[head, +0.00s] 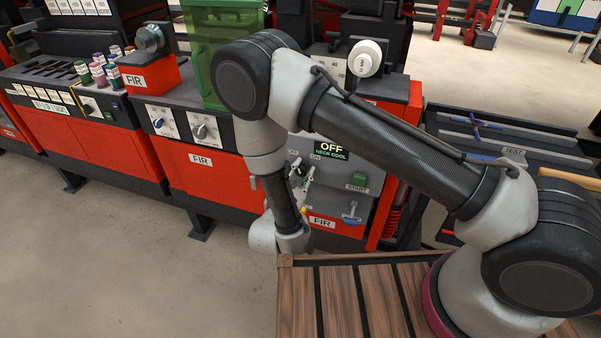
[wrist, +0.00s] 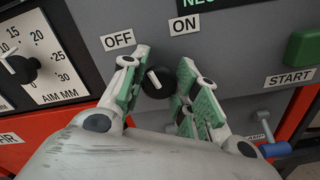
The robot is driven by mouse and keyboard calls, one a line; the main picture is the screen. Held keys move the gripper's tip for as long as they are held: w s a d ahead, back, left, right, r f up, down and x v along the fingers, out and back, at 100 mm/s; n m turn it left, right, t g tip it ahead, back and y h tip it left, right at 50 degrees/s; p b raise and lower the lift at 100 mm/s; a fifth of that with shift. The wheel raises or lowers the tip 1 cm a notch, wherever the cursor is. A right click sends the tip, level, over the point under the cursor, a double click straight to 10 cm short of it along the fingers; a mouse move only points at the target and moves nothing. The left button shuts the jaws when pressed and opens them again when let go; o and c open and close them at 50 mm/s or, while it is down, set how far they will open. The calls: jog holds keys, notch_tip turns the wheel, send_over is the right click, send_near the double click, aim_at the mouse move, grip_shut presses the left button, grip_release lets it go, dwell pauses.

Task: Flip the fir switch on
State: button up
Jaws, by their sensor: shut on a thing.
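The fir switch is a round black knob (wrist: 156,84) with a white pointer line, on the grey panel in the wrist view. Its pointer tilts up and to the left, towards the OFF label (wrist: 118,39); the ON label (wrist: 185,25) is above and to the right. My gripper (wrist: 160,70) has its green-padded fingers on both sides of the knob and is shut on it.
A display (head: 332,150) above reads OFF, NECK COOL. A green START button (head: 358,180) and a blue-handled clamp lever (head: 351,219) are to the right. An AIM MM dial (wrist: 18,68) is to the left. A slatted wooden deck (head: 340,295) lies below my arm.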

jog(key=m, duration=0.4)
jog(key=shift+d+f+m, duration=0.1)
jog(key=shift+m, duration=2.4)
jog(key=o, duration=1)
